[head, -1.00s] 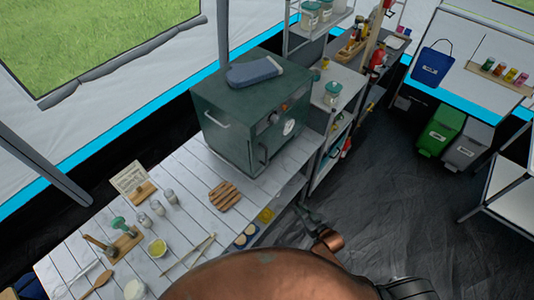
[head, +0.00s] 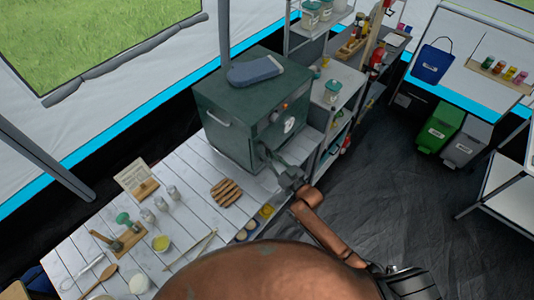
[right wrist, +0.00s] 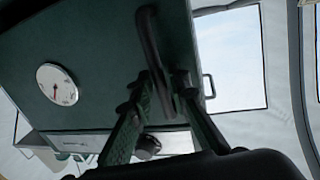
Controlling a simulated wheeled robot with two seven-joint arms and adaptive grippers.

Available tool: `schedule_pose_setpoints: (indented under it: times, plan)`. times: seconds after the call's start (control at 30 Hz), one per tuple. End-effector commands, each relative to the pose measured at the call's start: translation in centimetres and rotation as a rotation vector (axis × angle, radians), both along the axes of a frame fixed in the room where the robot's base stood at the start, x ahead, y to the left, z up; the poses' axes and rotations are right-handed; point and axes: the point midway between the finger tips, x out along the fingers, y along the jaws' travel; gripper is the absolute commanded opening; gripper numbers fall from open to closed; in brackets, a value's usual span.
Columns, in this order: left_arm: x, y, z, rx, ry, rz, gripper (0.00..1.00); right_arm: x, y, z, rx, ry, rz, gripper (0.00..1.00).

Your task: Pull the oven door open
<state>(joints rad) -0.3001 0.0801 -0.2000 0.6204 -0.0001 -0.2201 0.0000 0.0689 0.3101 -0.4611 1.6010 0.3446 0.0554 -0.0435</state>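The dark green oven (head: 232,118) stands on the white slatted table, and its door looks shut. Its front, with a round white dial (head: 289,125), faces right in the head view. My right gripper (head: 271,158) is at the lower part of this front. In the right wrist view, the dark bar handle (right wrist: 148,38) runs down between the two fingers of my right gripper (right wrist: 160,85). The fingers are apart, with gaps beside the bar, so they look open around it. The dial also shows there (right wrist: 57,84). My left gripper is out of view.
A striped wooden board (head: 226,191), jars and utensils lie on the table (head: 190,185). The dark floor to the right (head: 400,200) is clear.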

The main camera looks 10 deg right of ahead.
Motion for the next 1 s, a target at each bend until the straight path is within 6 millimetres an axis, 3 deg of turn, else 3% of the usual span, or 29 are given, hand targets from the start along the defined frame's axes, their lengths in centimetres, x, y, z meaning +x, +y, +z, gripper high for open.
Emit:
schedule_pose_setpoints:
  times: [0.37, 0.63, 1.0]
  plan:
    - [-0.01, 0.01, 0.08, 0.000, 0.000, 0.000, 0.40, 0.85, 0.47, -0.03, 0.001, 0.000, 0.000, 0.17]
    - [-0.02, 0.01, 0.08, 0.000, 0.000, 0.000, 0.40, 0.83, 0.43, -0.03, 0.001, 0.000, 0.000, 0.00]
    - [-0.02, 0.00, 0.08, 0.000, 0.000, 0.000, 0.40, 0.82, 0.40, -0.03, 0.001, 0.000, -0.001, 0.00]
